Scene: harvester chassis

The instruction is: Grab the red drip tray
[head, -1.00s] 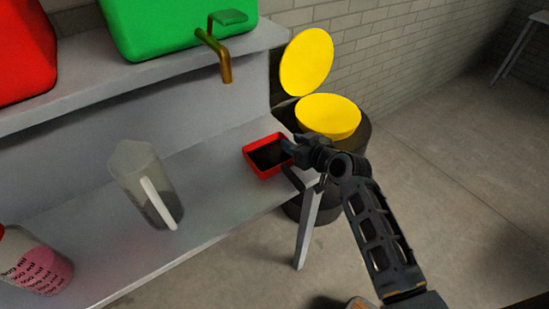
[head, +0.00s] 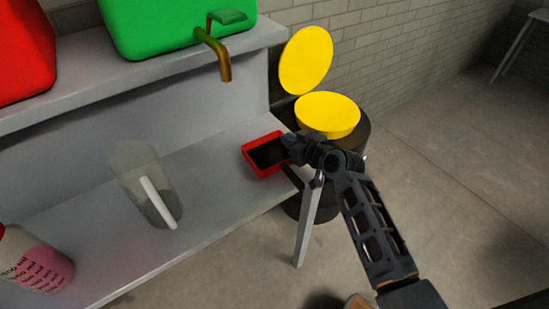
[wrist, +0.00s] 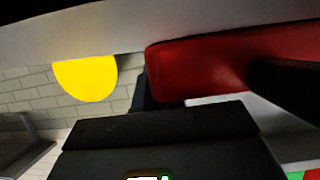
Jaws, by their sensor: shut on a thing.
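The red drip tray (head: 250,163) is a small rectangular tray with a dark inside, at the right end of the lower grey shelf in the head view. My gripper (head: 290,148) is at the tray's right side and shut on its wall. In the wrist view the red tray wall (wrist: 195,65) shows close up, with a dark finger against it at the right. The fingertips are partly hidden by the gripper body and the tray. I cannot tell whether the tray is lifted off the shelf.
A clear jug with a white handle (head: 160,203) stands on the lower shelf (head: 110,260), left of the tray. A pink-marked bottle (head: 38,265) is at the far left. A green container (head: 175,25) with a brass tap (head: 222,62) sits above. A yellow-lidded bin (head: 328,115) stands behind my gripper.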

